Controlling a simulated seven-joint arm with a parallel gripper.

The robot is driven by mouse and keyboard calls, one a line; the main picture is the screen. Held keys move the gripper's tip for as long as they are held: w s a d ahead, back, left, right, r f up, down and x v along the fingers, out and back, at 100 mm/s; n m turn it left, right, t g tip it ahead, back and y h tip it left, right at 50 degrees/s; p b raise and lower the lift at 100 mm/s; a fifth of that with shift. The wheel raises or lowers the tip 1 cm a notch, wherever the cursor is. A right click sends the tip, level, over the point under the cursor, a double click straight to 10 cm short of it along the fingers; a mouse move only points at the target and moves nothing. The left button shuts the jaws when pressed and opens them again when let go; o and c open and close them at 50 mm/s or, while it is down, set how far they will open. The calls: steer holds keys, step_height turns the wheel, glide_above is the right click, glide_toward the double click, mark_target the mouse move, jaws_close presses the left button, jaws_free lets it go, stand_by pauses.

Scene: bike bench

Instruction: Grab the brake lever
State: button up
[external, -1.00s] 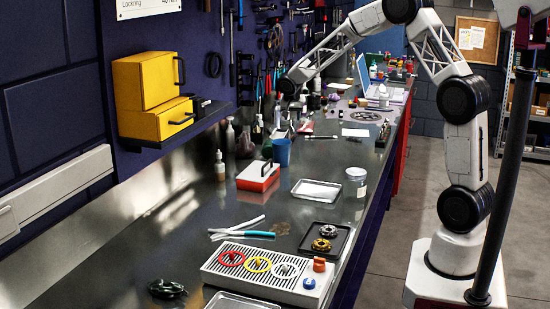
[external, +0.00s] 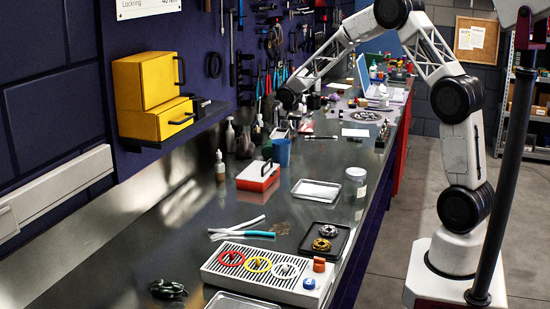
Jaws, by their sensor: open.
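My arm reaches over the far part of the bench, and my gripper (external: 283,124) points down there, close to small dark parts and bottles. It is small in the picture, and its fingertips are hard to separate from the clutter; it is open, with nothing seen held. I cannot single out the brake lever with certainty. A black curled item (external: 167,289) lies at the near left of the bench, far from my gripper.
Bottles (external: 257,130) and a blue cup (external: 282,152) stand near my gripper. A red and white box (external: 258,177), a pale tray (external: 316,191), a jar (external: 355,183) and a slotted tray (external: 215,265) with coloured rings are nearer. The bench's middle left is clear.

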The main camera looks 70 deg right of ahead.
steer(key=shift+d+f, duration=0.25)
steer(key=shift+f, duration=0.3)
steer(key=shift+c, duration=0.3)
jaws_close()
